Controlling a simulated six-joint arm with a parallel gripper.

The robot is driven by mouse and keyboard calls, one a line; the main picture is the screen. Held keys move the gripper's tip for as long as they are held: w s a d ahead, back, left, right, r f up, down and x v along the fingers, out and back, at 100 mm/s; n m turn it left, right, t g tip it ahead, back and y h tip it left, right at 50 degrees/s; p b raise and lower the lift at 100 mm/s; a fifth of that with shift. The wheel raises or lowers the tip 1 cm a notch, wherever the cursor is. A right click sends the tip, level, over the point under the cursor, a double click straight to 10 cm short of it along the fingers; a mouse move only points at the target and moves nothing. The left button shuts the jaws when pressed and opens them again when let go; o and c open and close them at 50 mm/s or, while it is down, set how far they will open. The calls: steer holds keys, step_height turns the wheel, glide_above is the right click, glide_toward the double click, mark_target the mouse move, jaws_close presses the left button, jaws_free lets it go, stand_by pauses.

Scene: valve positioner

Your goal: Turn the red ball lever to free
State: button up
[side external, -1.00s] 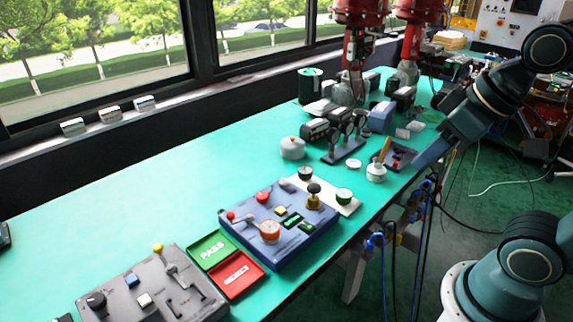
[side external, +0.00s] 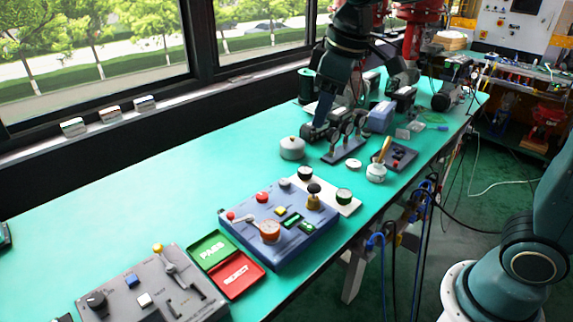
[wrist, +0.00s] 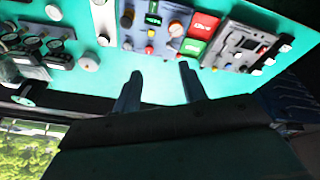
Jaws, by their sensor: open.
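The red ball lever (side external: 231,215) is on the blue-grey control box (side external: 322,236). Its small red ball is at the box's left corner, with a thin rod running to a round orange-red hub (side external: 269,231). In the wrist view the box (wrist: 138,38) is beyond the fingertips, and the hub (wrist: 176,29) shows near its right side; the lever's ball is too small to tell there. My gripper (wrist: 160,71) is open and empty, with bare green table between its fingers. In the side view it is behind the gauges, away from the box.
A green PASS tray (side external: 211,249) and a red REJECT tray (side external: 237,275) lie left of the box. A grey panel (side external: 195,294) with levers is further left. A gauge stand (side external: 345,151) and a round grey pot (side external: 292,148) are behind the box.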

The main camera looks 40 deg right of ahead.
steer(key=w+a+f+n+g, duration=0.1)
steer(key=w+a+f+n, duration=0.15)
steer(key=w, duration=0.35)
steer(key=w+a+f+n+g, duration=0.1)
steer(key=w+a+f, duration=0.25)
steer(key=w, duration=0.25)
steer(key=n+g, duration=0.1)
steer(key=n, duration=0.1)
glide_above(231, 214)
step_height(231, 214, down, 10)
steer(key=shift+d, duration=0.1)
steer(key=shift+f, duration=0.25)
step_height(231, 214, down, 13)
steer(key=shift+f, duration=0.2)
jaws_close()
